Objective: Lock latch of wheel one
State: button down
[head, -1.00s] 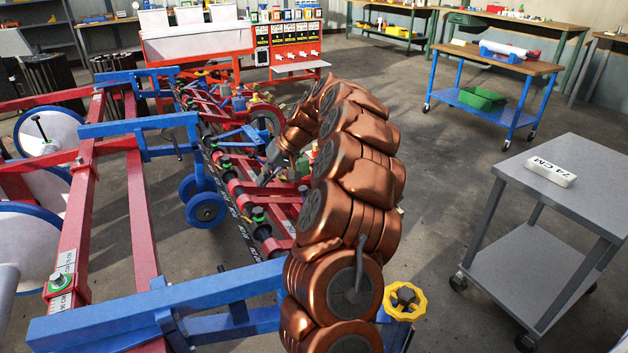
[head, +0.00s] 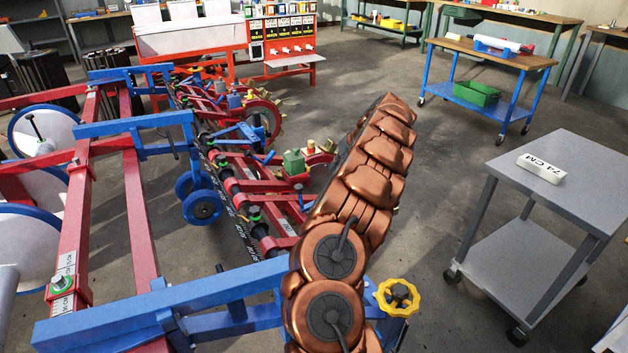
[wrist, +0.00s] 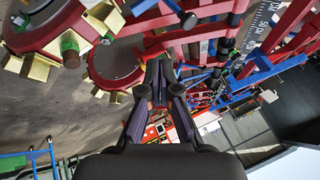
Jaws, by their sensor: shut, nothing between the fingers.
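My gripper (wrist: 160,78) shows in the wrist view, shut with nothing between its fingers. In the head view it is hidden behind my copper arm. The planter (head: 160,290) has a blue and red frame. In the wrist view a red-rimmed wheel (wrist: 115,62) with brass-coloured blocks lies just left of the fingertips. Another such wheel (wrist: 40,22) is at the upper left. In the head view a similar wheel (head: 264,118) stands at the far end of the planter row. No wheel shows a readable number, and I cannot pick out the latch.
A grey cart (head: 565,170) with a "74 CM" block (head: 541,168) stands at the right. A blue-legged table (head: 490,60) is at the back right. A yellow handwheel (head: 398,296) is beside my arm. The floor between planter and cart is clear.

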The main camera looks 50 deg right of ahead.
jog(key=w+a+r+b+x, duration=0.1)
jog(key=a+x, duration=0.1)
jog(key=x, duration=1)
jog(key=shift+w+a+b, duration=0.3)
jog(key=shift+a+f, duration=0.1)
jog(key=shift+a, duration=0.05)
jog(key=shift+w+a, duration=0.1)
jog(key=shift+a, duration=0.1)
